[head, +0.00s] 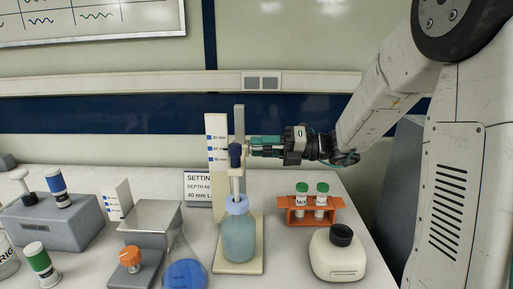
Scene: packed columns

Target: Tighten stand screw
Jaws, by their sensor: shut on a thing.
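A stand with a grey upright post (239,118) rises from a cream base (254,264) in the middle of the table. A dark blue-topped probe (235,157) is held upright beside the post, and its lower end reaches into a bottle of pale blue liquid (238,237). My gripper (256,147) comes in level from the right at clamp height. It is shut on the stand screw at the right of the post. The jaws hide most of the screw, so its turn cannot be seen.
A white scale board (217,160) and a setting card (197,187) stand behind. An orange rack (315,215) with two green-capped tubes and a white bottle (337,255) are at right. A flask (184,268) and a grey block (55,222) are left.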

